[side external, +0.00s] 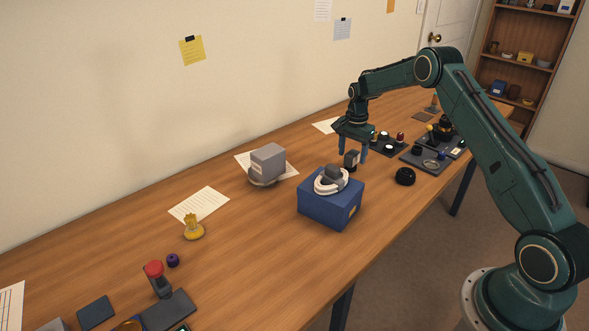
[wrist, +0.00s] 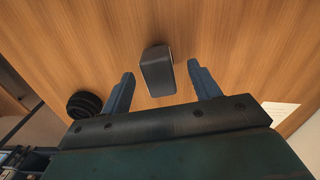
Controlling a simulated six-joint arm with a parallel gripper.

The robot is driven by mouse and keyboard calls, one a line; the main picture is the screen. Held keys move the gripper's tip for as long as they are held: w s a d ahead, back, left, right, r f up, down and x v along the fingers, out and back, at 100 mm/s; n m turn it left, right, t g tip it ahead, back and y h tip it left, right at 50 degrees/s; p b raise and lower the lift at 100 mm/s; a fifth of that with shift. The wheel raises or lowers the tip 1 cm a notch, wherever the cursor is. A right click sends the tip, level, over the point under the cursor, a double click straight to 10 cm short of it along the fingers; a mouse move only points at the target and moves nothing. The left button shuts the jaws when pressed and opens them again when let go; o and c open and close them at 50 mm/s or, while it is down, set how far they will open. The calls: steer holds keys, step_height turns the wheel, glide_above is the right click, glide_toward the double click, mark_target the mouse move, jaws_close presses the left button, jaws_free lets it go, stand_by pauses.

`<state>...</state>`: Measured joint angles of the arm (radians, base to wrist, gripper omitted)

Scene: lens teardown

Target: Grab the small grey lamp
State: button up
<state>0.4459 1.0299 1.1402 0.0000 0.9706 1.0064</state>
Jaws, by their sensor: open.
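A small dark grey, block-shaped thing (side external: 352,159), which seems to be the lamp, stands on the wooden table behind the blue box. In the wrist view it (wrist: 158,74) shows between my two fingers, with a gap on each side. My gripper (side external: 353,154) points down over it, open, with one finger to either side; it also shows in the wrist view (wrist: 160,69). The fingers do not appear to touch it. I cannot make out any lamp details on it.
A blue box (side external: 326,208) with a white ring (side external: 323,188) and a grey piece on top stands close in front. A black round thing (side external: 405,176) lies to the right. Dark trays (side external: 420,165) with small parts are beyond. A grey box (side external: 268,158) stands left.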

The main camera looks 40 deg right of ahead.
mark_target(352, 153)
steer(key=shift+f, duration=1.55)
steer(key=shift+c, duration=0.2)
steer(key=c, duration=1.2)
steer(key=shift+o, duration=0.2)
steer(key=shift+r, duration=0.1)
step_height(352, 153, up, 20)
